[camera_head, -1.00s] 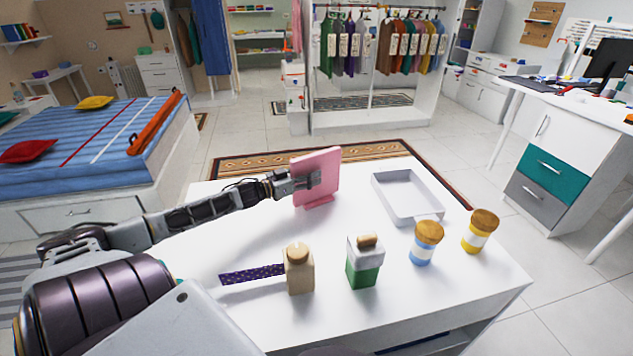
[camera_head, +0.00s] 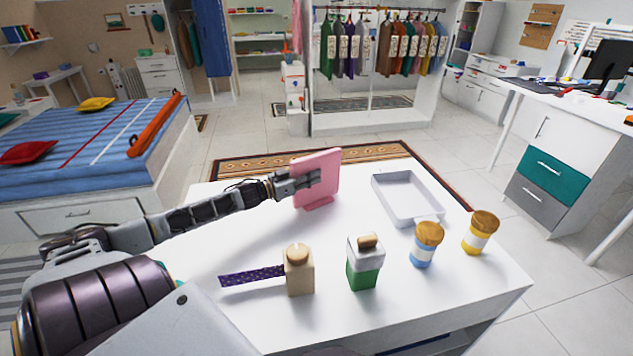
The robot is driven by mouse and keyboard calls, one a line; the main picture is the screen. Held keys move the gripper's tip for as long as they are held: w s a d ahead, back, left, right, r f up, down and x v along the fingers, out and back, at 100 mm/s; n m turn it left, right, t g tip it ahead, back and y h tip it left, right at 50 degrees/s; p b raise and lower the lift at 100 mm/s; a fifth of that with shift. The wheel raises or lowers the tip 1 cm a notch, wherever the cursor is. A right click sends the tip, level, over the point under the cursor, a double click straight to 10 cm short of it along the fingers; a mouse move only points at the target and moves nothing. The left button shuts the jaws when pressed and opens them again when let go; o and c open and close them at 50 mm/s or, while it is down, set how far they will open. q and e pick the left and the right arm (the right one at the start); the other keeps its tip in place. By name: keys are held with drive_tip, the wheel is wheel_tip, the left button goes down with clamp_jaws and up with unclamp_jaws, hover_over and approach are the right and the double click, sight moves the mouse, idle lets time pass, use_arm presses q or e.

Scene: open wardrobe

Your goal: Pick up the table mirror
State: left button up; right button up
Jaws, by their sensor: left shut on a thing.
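The pink table mirror (camera_head: 325,169) stands upright on its small pink base (camera_head: 317,203) near the back of the white table (camera_head: 400,300). Its back or a plain pink face is turned toward me. My left gripper (camera_head: 304,181) reaches in from the left and is shut on the mirror's left edge, with a finger lying across the near face. The far finger is hidden behind the panel. The base looks to be on or very close to the table top. My right gripper is not in view.
A white open tray (camera_head: 407,198) lies right of the mirror. Nearer stand a beige bottle (camera_head: 299,273), a green and white container (camera_head: 364,268), a blue jar (camera_head: 425,249) and a yellow jar (camera_head: 478,236). A purple dotted strip (camera_head: 250,275) lies left of the bottle.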

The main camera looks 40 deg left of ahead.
sight(310, 157)
use_arm(q)
clamp_jaws()
drive_tip(key=shift+r+p, duration=0.3)
drive_tip(key=shift+r, duration=1.25)
wheel_tip(310, 157, up, 6)
drive_tip(key=p, duration=0.2)
drive_tip(key=shift+p, duration=0.35)
drive_tip(key=shift+r, duration=0.5)
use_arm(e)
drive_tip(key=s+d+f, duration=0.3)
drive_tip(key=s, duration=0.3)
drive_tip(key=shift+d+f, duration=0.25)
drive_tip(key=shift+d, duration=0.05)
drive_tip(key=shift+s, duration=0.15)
